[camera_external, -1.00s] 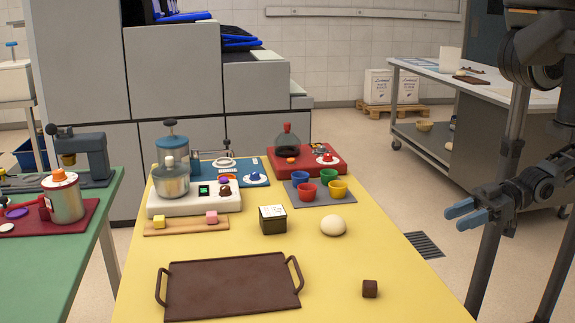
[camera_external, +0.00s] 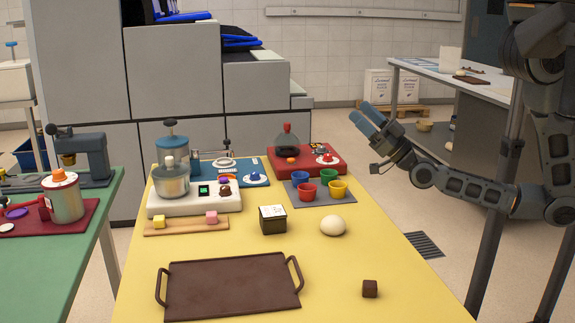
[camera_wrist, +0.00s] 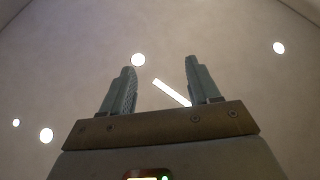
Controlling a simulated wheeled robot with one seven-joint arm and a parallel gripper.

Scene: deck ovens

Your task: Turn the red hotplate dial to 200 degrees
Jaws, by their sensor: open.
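The red hotplate (camera_external: 284,163) stands at the far right end of the yellow table, with a glass vessel on it. Its red dial (camera_external: 326,158) sits on a white disc on the hotplate's right part; the dial's scale is too small to read. My gripper (camera_external: 364,118) is up in the air to the right of the hotplate, higher than it and apart from it. It is open and empty, with its fingers pointing up and left. In the wrist view the two fingers (camera_wrist: 158,80) are spread wide, and only the ceiling shows beyond them.
A blue station with a blue dial (camera_external: 255,178) stands left of the hotplate. Several coloured cups on a grey mat (camera_external: 295,199) stand just in front. The table's right front is mostly clear.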

